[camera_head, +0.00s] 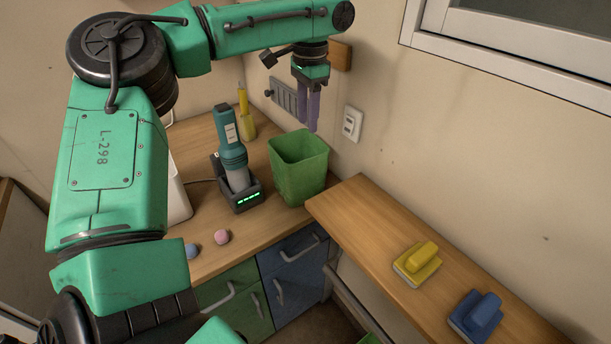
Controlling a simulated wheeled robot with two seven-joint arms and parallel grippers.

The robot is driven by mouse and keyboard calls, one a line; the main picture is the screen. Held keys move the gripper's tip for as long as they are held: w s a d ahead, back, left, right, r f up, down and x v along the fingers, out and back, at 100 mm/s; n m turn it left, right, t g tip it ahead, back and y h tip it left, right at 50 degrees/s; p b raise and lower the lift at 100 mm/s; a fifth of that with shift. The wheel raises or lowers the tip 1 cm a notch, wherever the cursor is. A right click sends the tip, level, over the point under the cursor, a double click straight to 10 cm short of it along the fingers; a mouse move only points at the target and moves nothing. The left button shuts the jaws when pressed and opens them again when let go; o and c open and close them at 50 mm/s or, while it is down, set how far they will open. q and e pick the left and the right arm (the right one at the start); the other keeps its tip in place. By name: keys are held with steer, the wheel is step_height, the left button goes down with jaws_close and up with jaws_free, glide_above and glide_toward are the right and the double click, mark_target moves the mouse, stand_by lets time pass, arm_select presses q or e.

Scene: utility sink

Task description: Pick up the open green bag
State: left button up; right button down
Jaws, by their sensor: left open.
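The open green bag (299,174) stands upright on the wooden counter, near its right end by the wall. Its top is open and faces up. My left gripper (312,112) points down above the bag's back right rim, with its purple fingers close to the rim. It is open, and nothing shows between the fingers. I cannot tell whether the fingertips touch the bag. My right gripper is not in view.
A teal handheld device (230,146) stands in a dark dock (240,190) left of the bag. A pink ball (222,237) and a blue ball (192,251) lie on the counter. A wooden shelf (365,215) at right holds yellow (418,262) and blue (476,314) brushes. A wall outlet (352,123) is behind.

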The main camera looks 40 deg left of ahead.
mark_target(307, 172)
arm_select(q)
step_height(307, 172, down, 14)
steer(key=p, duration=0.4)
steer(key=shift+w+a+f, duration=0.15)
steer(key=shift+f, duration=0.3)
steer(key=shift+r, duration=0.1)
jaws_close()
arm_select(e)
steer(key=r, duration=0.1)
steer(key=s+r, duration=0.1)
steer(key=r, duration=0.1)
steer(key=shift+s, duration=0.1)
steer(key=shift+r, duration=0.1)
